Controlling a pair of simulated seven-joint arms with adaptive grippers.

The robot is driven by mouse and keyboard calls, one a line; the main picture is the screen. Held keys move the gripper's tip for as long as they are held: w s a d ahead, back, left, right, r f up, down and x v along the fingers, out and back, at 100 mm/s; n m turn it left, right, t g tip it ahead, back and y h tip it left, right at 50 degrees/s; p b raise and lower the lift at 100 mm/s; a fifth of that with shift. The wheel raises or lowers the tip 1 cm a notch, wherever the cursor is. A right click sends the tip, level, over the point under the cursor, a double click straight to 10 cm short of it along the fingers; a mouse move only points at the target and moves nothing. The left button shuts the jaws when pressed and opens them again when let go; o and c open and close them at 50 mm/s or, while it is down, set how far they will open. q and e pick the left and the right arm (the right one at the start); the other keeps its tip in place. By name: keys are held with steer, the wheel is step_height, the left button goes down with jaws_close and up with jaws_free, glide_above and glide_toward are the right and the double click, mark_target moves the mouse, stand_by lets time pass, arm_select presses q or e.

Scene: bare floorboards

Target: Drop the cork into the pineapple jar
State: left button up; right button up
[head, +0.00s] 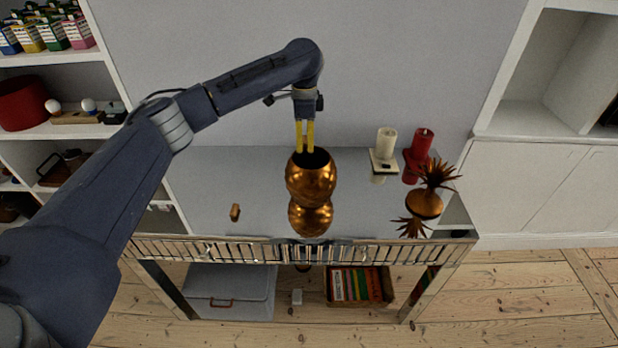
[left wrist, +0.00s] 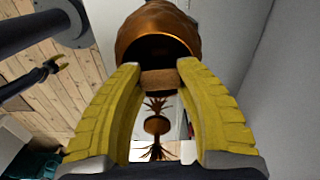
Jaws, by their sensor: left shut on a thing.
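The pineapple jar (head: 311,181) is a round copper vessel with a dark open mouth, standing upright on the mirrored table, its reflection below it. My left gripper (head: 305,147) points down at the jar's mouth. In the left wrist view my left gripper (left wrist: 158,72) is shut on the cork (left wrist: 158,79), a brown piece between its fingertips. The jar (left wrist: 160,22) shows just beyond, its dark mouth behind the cork. The cork is hard to make out in the head view. My right gripper (left wrist: 60,62) is small, far off in the left wrist view; its opening is unclear.
A copper piece with spiky leaves (head: 424,203) stands right of the jar. A small brown block (head: 235,212) lies to the left. The table (head: 200,180) is clear around it.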

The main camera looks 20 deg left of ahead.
arm_select(q)
steer(key=shift+f, duration=2.15)
steer(key=o, duration=0.7)
steer(key=shift+o, duration=0.2)
steer(key=shift+r, duration=0.1)
step_height(320, 180, up, 12)
steer(key=shift+f, duration=0.1)
steer(key=shift+a, duration=0.1)
